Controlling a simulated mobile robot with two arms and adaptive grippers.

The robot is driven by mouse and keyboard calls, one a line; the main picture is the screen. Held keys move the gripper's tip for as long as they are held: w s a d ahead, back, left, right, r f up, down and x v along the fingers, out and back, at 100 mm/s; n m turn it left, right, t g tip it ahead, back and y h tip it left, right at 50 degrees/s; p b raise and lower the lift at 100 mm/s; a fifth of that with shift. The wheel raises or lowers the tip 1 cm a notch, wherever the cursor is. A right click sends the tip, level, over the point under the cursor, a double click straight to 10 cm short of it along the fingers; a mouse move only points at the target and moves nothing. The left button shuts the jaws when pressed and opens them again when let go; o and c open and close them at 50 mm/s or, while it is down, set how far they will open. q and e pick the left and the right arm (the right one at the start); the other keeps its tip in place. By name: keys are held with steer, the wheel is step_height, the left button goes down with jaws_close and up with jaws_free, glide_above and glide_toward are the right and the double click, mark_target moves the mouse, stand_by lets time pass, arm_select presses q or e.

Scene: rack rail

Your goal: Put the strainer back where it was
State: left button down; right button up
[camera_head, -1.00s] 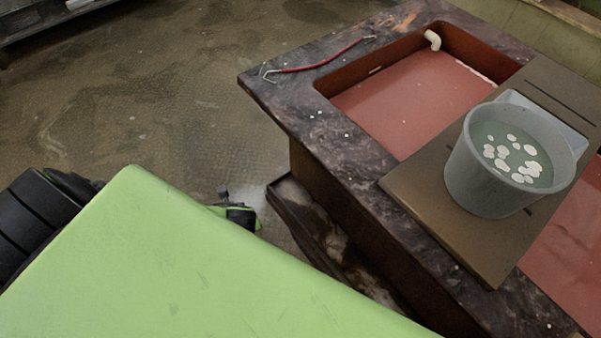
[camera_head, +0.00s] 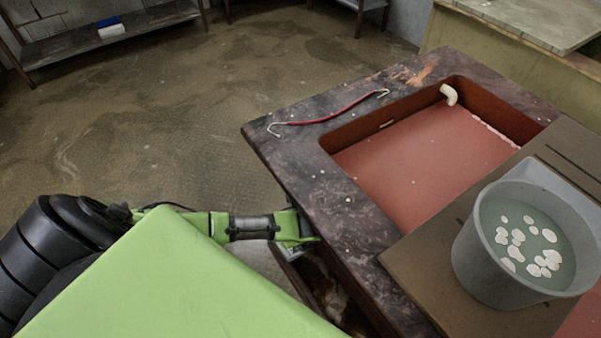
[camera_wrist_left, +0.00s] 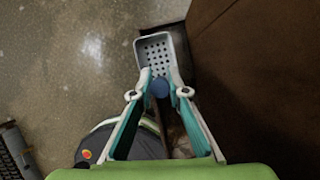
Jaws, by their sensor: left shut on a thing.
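The strainer (camera_wrist_left: 156,52) shows in the left wrist view as a pale grey scoop with a perforated bottom. Its blue round grip (camera_wrist_left: 159,88) lies between the fingertips of my left gripper (camera_wrist_left: 160,84), which is shut on it. The strainer hangs above the floor, beside a dark brown wall. In the head view, my left arm reaches to the near left edge of the dark sink counter (camera_head: 370,232); the strainer cannot be made out there. My right gripper is in no view.
The counter has a red basin (camera_head: 420,150) with a white pipe (camera_head: 449,94). A red cord with hooks (camera_head: 335,112) lies on its rim. A grey bucket (camera_head: 478,262) of greenish liquid with white discs stands on a brown board (camera_head: 425,275). Open floor lies left.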

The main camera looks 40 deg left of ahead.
arm_select(q)
steer(key=w+f, duration=0.1)
steer(key=w+d+f, duration=0.1)
steer(key=shift+w+f, duration=0.25)
steer(key=shift+f, duration=0.5)
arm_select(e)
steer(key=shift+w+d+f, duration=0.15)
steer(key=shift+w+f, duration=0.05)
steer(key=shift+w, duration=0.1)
arm_select(q)
steer(key=c, duration=2)
jaws_free()
steer(key=shift+o, duration=0.2)
steer(key=shift+r, duration=0.1)
